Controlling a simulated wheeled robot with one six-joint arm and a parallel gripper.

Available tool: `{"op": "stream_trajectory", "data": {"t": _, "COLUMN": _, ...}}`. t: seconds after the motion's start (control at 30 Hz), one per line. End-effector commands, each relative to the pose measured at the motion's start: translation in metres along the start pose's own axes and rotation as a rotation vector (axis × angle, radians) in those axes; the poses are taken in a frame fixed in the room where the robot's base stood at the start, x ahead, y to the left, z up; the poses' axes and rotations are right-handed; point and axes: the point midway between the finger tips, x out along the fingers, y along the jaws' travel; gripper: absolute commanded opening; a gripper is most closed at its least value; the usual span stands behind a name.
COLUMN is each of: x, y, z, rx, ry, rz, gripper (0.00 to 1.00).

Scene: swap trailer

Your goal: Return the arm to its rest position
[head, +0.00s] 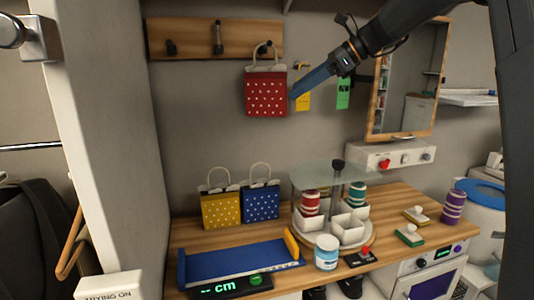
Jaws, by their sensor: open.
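My gripper (297,92) is at the upper middle of the head view, on the end of my dark arm, which comes in from the upper right. Its blue fingers point down and left, and the tips appear just beside the right edge of a red dotted bag (266,95). The gripper is open and I see nothing held in it. The bag hangs by its handle from the right hook of a wooden hook board (200,38). Whether the fingertips touch the bag cannot be told.
A yellow bag (221,211) and a blue bag (260,201) stand on the wooden counter (190,238). A round carousel (338,234) with a glass top holds striped cups. A mirror (405,88) hangs behind my arm. A white pillar (110,130) stands at left.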

Motion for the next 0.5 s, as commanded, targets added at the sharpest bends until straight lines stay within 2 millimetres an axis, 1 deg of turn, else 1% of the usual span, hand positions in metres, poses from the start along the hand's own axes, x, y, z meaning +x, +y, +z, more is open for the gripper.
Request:
{"op": "stream_trajectory", "data": {"t": 0.03, "x": 0.007, "y": 0.006, "z": -0.011, "rx": -0.021, "ry": 0.026, "rz": 0.003, "gripper": 0.60}}
{"op": "stream_trajectory", "data": {"t": 0.17, "x": 0.025, "y": 0.024, "z": -0.048, "rx": -0.102, "ry": 0.113, "rz": 0.010, "gripper": 0.60}}
{"op": "stream_trajectory", "data": {"t": 0.27, "x": 0.040, "y": 0.043, "z": -0.084, "rx": -0.191, "ry": 0.198, "rz": 0.029, "gripper": 0.60}}
{"op": "stream_trajectory", "data": {"t": 0.37, "x": 0.056, "y": 0.075, "z": -0.131, "rx": -0.323, "ry": 0.307, "rz": 0.075, "gripper": 0.60}}
{"op": "stream_trajectory", "data": {"t": 0.4, "x": 0.062, "y": 0.091, "z": -0.153, "rx": -0.390, "ry": 0.355, "rz": 0.102, "gripper": 0.60}}
{"op": "stream_trajectory", "data": {"t": 0.47, "x": 0.069, "y": 0.116, "z": -0.185, "rx": -0.503, "ry": 0.427, "rz": 0.153, "gripper": 0.60}}
{"op": "stream_trajectory", "data": {"t": 0.5, "x": 0.072, "y": 0.134, "z": -0.206, "rx": -0.582, "ry": 0.469, "rz": 0.194, "gripper": 0.60}}
